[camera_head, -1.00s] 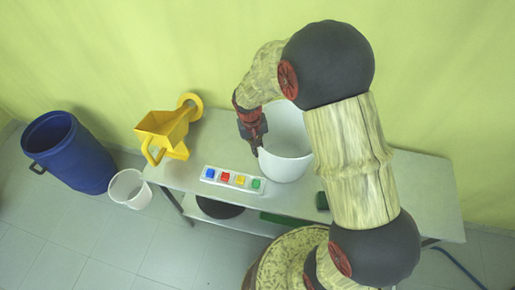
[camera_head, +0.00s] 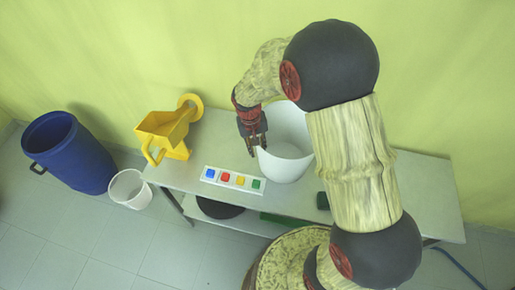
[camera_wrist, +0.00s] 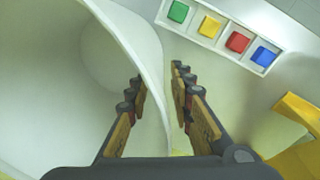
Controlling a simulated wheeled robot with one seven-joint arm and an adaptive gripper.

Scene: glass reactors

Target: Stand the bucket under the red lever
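A large white bucket (camera_head: 288,160) stands upright on the table, partly hidden behind my arm. In the wrist view, its wall (camera_wrist: 152,60) runs between the two fingers of my gripper (camera_wrist: 158,76), one finger on the inner side and one outside. My gripper (camera_head: 254,146) is open at the bucket's left rim, with a gap between the fingers. Whether a finger touches the wall, I cannot tell. No red lever shows; a red square button (camera_head: 225,177) sits in a white panel in front of the bucket.
The panel (camera_head: 247,186) also has blue, yellow and green buttons. A yellow hopper (camera_head: 165,130) stands at the table's left end. A smaller white bucket (camera_head: 130,189) and a blue barrel (camera_head: 75,155) stand on the floor at left. The table's right part (camera_head: 430,190) looks clear.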

